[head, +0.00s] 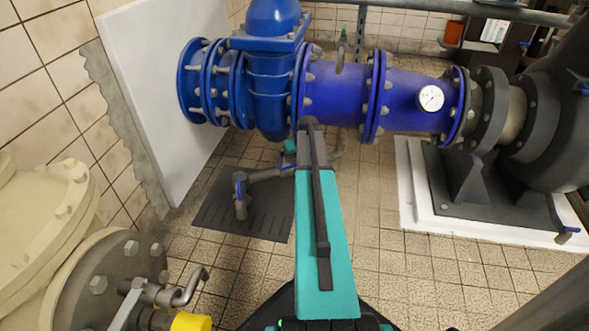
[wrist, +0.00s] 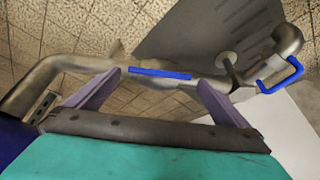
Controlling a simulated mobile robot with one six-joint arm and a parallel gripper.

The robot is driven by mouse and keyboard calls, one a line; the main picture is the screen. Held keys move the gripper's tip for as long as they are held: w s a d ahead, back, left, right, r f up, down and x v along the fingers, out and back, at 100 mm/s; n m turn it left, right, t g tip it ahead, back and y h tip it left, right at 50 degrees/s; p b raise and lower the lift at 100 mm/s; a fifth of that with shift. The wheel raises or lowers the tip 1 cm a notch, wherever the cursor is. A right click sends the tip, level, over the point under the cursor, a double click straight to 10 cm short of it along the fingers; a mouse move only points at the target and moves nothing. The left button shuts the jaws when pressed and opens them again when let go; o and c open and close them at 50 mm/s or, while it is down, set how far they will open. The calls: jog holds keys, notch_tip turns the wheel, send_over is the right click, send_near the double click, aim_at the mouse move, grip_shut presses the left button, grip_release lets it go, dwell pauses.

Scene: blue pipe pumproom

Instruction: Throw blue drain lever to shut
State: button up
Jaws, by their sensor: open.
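A straight blue lever (wrist: 160,73) lies along a grey drain pipe (wrist: 75,63) in the wrist view. It sits between the two fingertips of my gripper (wrist: 160,83), which is open and empty. I cannot tell how far beyond the tips the lever is; no contact shows. A second, bent blue handle (wrist: 281,76) is at the pipe's right end, outside the fingers. In the head view, a blue handle (head: 239,188) is on the pipe's left end, and a small blue part (head: 284,164) shows near my arm. My arm hides most of the gripper there.
The large blue pipe and valve (head: 335,92) run above the drain pipe. A dark floor grate (head: 215,212) lies below. The pump's white plinth (head: 425,205) is at right, and a cream flange with a metal lever (head: 120,250) at lower left. Tiled floor is clear between.

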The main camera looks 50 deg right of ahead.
aim_at(294, 166)
jog(key=shift+b+x, duration=0.75)
jog(key=shift+x, duration=1.25)
jog(key=shift+c, duration=0.3)
jog(key=c, duration=0.7)
